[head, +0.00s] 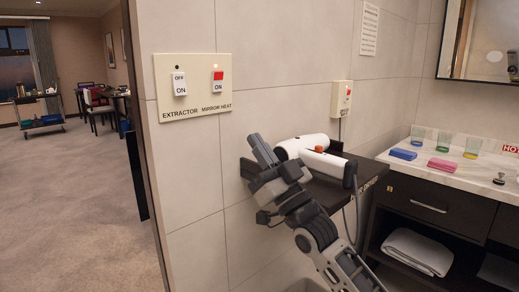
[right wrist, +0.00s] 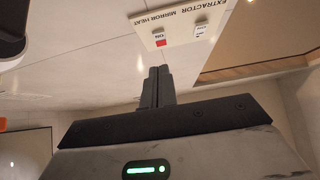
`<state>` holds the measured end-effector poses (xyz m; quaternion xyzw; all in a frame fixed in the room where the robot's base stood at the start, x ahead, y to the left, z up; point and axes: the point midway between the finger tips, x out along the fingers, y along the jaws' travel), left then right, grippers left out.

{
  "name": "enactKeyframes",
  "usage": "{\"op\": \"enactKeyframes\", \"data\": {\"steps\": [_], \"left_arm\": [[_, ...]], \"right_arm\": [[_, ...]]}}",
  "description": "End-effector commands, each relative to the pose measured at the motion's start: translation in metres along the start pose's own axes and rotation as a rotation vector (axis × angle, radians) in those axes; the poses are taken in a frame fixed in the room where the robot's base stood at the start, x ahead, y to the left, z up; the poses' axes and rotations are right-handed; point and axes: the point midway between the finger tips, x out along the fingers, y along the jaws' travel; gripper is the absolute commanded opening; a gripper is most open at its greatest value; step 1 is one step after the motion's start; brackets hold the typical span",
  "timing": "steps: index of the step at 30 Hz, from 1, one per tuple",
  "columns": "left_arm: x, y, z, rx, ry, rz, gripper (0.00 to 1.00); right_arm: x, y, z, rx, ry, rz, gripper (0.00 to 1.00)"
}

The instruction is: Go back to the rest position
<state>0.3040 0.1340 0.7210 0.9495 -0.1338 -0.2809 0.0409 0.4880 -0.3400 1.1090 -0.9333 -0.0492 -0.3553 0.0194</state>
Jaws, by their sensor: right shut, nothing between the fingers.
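My right gripper (head: 257,144) is raised in front of the tiled wall, below and to the right of the switch panel (head: 192,86). Its fingers are together and empty, and they point up and left in the head view. The right wrist view shows the closed fingertips (right wrist: 159,72) apart from the panel (right wrist: 182,24). The panel carries a white extractor switch (head: 179,84) and a mirror heat switch (head: 218,80) with red on its upper part. My right arm comes up from the bottom right. My left gripper is not in view.
A white hair dryer (head: 328,163) lies on a dark shelf (head: 329,191) right behind my right gripper. A counter (head: 466,177) with glasses and coloured boxes stands at the right. Open carpet (head: 70,205) lies at the left, past the wall edge.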

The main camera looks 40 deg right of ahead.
Motion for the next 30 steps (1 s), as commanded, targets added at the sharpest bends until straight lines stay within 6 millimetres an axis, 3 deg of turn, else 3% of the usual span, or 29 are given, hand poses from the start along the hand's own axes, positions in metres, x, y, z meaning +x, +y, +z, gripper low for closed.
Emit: {"op": "enactKeyframes", "data": {"steps": [13, 17, 20, 23, 27, 30], "left_arm": [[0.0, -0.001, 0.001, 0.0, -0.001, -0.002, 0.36], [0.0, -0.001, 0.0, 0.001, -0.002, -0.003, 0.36], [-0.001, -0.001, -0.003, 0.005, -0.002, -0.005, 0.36], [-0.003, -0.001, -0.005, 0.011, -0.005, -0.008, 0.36], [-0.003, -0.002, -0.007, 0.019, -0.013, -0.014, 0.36], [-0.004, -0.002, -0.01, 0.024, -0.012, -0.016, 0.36]], "right_arm": [[0.0, 0.0, 0.0, 0.0, -0.002, 0.0, 0.0], [-0.011, -0.009, 0.019, 0.007, -0.067, -0.002, 0.0], [-0.037, -0.028, 0.057, 0.018, -0.202, -0.008, 0.0], [-0.084, -0.057, 0.104, 0.032, -0.4, -0.022, 0.0], [-0.166, -0.105, 0.155, 0.055, -0.69, -0.049, 0.0], [-0.23, -0.14, 0.175, 0.074, -0.889, -0.072, 0.0]]}}
